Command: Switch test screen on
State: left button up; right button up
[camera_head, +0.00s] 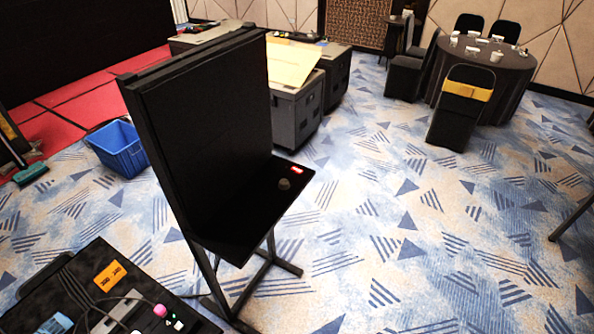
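The test screen (215,115) is a large black panel standing upright on a black floor stand. Its face is dark and shows no picture. A black shelf (250,215) juts out from the panel's lower part. On the shelf, near its far right corner, are a small red item with pale marking (297,169) and a dark round knob-like piece (284,184). I cannot tell which of these is a switch. Neither of my grippers is in view.
A black table (50,285) with cables, an orange label and small coloured items stands at the lower left. A blue crate (118,150) sits behind it. Grey cases (297,115) stand behind the screen. A round table (485,70) with chairs is far right.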

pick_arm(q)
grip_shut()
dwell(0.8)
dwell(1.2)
